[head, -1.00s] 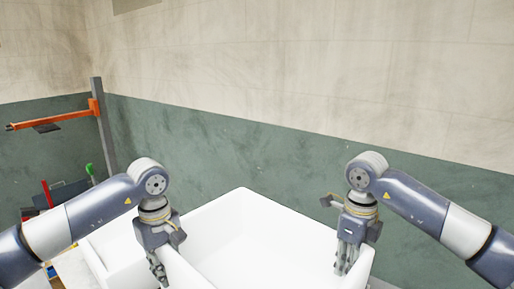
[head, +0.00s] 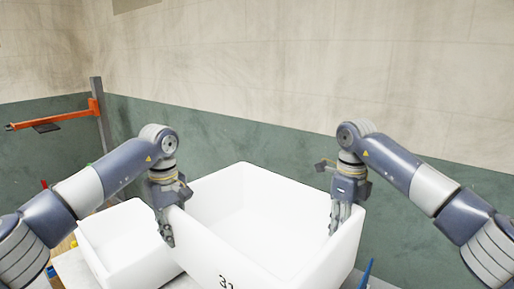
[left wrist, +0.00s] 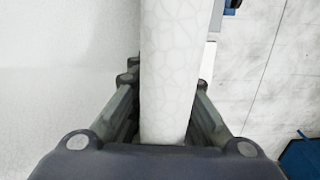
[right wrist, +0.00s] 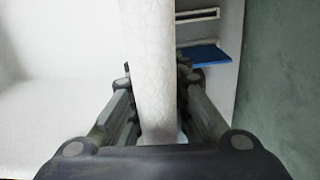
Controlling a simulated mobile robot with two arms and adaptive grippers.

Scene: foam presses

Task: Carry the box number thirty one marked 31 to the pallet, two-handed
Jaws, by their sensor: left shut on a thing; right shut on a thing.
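The white foam box (head: 305,262) is open-topped, with a dark number on its front wall, a 3 and a second digit cut by the frame edge. My left gripper (head: 167,232) is shut on its left wall; the left wrist view shows that wall (left wrist: 168,70) between the fingers. My right gripper (head: 338,222) is shut on its right wall, which also shows between the fingers in the right wrist view (right wrist: 148,60). The box looks empty and raised above the smaller-looking white box beside it. I do not see the pallet.
Another white open box (head: 112,238) stands close at the left on a pale surface. An orange arm on a grey post (head: 98,120) stands at the back left. A green and cream wall (head: 300,150) closes the back. A blue thing (head: 366,272) shows at the lower right.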

